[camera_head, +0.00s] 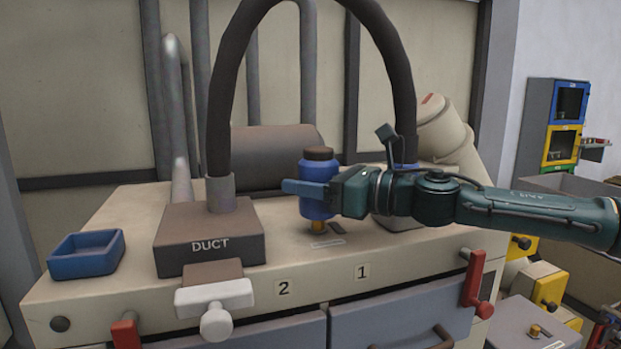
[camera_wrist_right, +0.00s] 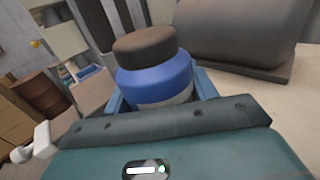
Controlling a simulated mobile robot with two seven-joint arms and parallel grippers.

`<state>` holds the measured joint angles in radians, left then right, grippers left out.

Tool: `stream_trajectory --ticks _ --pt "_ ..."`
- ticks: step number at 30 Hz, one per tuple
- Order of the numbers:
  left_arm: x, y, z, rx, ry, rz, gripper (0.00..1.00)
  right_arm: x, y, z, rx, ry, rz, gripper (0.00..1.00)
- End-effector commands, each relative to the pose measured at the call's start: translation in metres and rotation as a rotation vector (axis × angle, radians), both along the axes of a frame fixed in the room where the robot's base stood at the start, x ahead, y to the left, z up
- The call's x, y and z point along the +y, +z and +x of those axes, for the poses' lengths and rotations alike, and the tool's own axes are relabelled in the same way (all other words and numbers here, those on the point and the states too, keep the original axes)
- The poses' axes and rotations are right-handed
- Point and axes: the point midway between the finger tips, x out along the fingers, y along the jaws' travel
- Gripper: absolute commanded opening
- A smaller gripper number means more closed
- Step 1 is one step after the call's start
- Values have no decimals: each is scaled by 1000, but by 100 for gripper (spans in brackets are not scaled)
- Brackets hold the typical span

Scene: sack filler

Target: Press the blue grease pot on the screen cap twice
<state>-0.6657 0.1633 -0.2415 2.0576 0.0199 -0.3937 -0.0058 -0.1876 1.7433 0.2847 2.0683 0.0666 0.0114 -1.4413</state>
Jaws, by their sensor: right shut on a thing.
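The blue grease pot (camera_head: 317,172) has a brown cap and a brass-coloured tip pointing down. It stands upright over the machine top, just behind a small pale label plate (camera_head: 327,243). My right gripper (camera_head: 312,190) comes in from the right and is shut around the pot's body. In the right wrist view the pot (camera_wrist_right: 155,75) sits between the blue fingers. Whether the tip touches the surface below is hard to tell. I cannot make out the screen cap for certain; it may be hidden under the pot. My left gripper is not in view.
A brown DUCT block (camera_head: 209,243) with a thick black hose (camera_head: 219,100) stands left of the pot. A blue tray (camera_head: 87,254) sits at the far left of the top. A grey-brown cylinder (camera_head: 265,150) lies behind. Red handles (camera_head: 474,278) are on the front.

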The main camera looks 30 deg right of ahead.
Motion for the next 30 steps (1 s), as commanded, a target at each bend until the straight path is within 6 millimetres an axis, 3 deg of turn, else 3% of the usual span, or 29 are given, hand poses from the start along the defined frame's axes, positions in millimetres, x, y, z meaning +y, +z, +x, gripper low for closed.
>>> stream_trajectory --ticks 30 --pt "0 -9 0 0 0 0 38 0 -7 0 -3 0 -1 25"
